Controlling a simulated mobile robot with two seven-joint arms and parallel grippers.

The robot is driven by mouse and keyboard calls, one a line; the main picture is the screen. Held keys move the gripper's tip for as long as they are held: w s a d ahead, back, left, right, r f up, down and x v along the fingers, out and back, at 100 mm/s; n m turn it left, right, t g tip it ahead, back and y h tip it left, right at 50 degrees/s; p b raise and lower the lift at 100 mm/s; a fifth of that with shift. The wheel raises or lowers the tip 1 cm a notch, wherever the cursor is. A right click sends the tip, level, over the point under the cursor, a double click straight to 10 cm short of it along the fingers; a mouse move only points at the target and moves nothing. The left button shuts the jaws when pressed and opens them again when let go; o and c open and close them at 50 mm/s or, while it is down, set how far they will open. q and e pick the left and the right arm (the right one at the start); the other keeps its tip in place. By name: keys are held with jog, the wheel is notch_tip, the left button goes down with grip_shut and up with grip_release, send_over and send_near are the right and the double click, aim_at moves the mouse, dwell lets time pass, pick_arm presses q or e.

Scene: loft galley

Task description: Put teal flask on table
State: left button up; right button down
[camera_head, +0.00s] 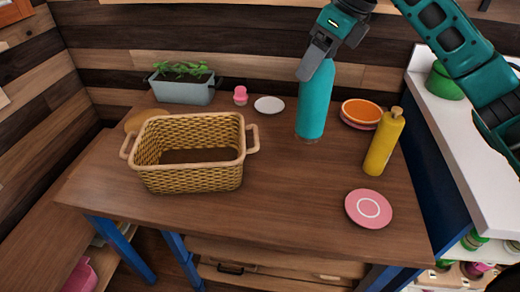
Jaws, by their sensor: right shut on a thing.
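The teal flask (313,104) is upright at the back middle of the wooden table (290,212). My right gripper (316,60) is shut on the top of the flask, with its arm coming in from the upper right. The flask's base is at or just above the tabletop; I cannot tell whether it touches. The gripper hides the flask's top. My left gripper is not in view.
A wicker basket (190,183) stands on the left of the table. Near the flask are a white plate (269,105), an orange bowl (362,112) and a yellow bottle (383,145). A pink plate (368,209) lies at front right. The front middle is clear.

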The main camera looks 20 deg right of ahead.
jog(key=shift+s+d+r, duration=0.1)
jog(key=shift+s+d, duration=0.1)
jog(key=shift+d, duration=0.1)
jog(key=shift+s+d+f, duration=0.1)
jog(key=shift+f, duration=0.1)
notch_tip(320, 180, down, 20)
jog(key=shift+r+b, duration=0.15)
jog(key=shift+b, duration=0.3)
jog(key=shift+f, duration=0.2)
jog(key=shift+c, duration=0.8)
grip_release()
